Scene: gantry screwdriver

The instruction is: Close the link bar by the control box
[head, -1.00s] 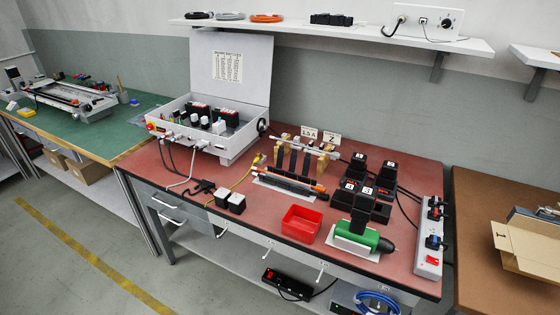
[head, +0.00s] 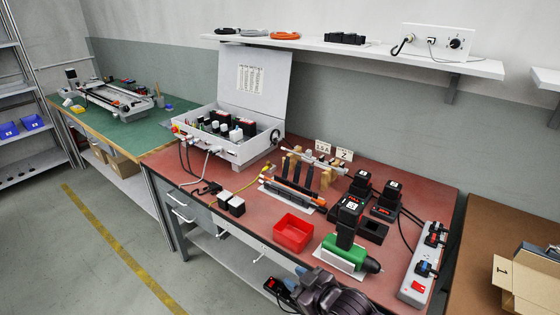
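The control box (head: 238,152) is a grey case with its lid (head: 254,82) raised, at the back left of the red-topped bench. To its right, a pale bar (head: 312,160) runs across wooden and dark upright posts, with small cards marked "15A" and "2" behind it. This seems to be the link bar; whether it is open or closed is too small to tell. My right gripper (head: 325,292) is at the bottom edge, low in front of the bench and well apart from the bar. My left gripper is not in view.
A red tray (head: 293,232), a green screwdriver (head: 345,252) in a cradle and battery chargers (head: 384,208) stand right of centre. A power strip (head: 424,262) lies at the right edge. Orange-handled tools (head: 290,190) lie before the bar.

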